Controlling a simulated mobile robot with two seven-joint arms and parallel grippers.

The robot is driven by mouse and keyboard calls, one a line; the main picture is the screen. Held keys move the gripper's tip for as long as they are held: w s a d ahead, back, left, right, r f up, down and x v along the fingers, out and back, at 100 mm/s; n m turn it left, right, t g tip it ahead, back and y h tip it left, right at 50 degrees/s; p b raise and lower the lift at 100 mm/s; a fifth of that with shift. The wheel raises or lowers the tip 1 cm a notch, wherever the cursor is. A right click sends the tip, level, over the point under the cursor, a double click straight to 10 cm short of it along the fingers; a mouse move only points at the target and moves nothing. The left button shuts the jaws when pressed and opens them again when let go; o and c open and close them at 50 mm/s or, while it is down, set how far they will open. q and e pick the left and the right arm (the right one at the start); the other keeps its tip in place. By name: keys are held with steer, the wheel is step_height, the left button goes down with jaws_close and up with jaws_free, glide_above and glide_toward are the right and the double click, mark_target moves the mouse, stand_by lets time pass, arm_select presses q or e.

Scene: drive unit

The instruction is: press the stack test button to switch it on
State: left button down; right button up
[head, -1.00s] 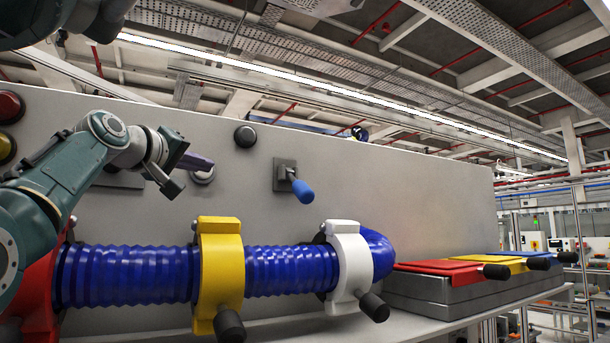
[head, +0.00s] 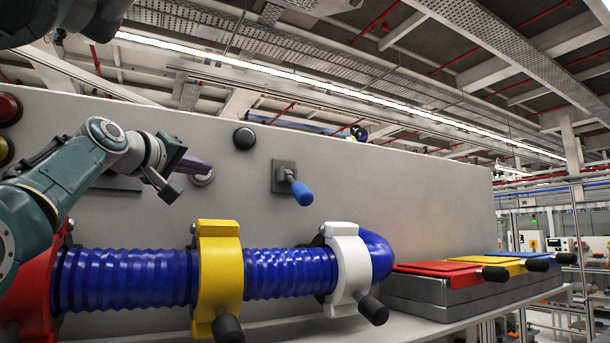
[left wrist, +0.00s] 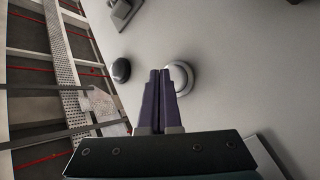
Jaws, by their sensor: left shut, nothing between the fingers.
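A round button with a pale rim (head: 203,179) sits on the grey panel (head: 400,185). It also shows in the left wrist view (left wrist: 186,76), partly hidden behind my fingertips. My left gripper (head: 209,170) has purple fingers, shut and empty, with the tips right in front of this button. In the left wrist view the fingertips (left wrist: 165,74) overlap the button's left part. I cannot tell whether they touch it. No label shows, so I cannot confirm that it is the stack test button. My right gripper is not in view.
A black round knob (head: 244,138) and a blue-handled lever (head: 301,192) are to the right. Below runs a blue corrugated hose (head: 130,277) with a yellow clamp (head: 218,270) and a white clamp (head: 350,265). A red button (head: 9,108) is at the left edge.

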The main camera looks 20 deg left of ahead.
arm_select(q)
steer(key=shift+w+a, duration=0.25)
steer(key=shift+a, duration=0.05)
steer(key=shift+s+d, duration=0.1)
stand_by(0.3)
steer(key=shift+s+d, duration=0.5)
steer(key=shift+d, duration=0.1)
steer(key=shift+d, duration=0.1)
steer(key=s+d+b, duration=0.1)
steer(key=s+d, duration=0.1)
steer(key=s+d+b, duration=0.1)
steer(key=d, duration=0.1)
steer(key=shift+s+d+b, duration=0.3)
steer(key=shift+s+b, duration=0.05)
stand_by(0.3)
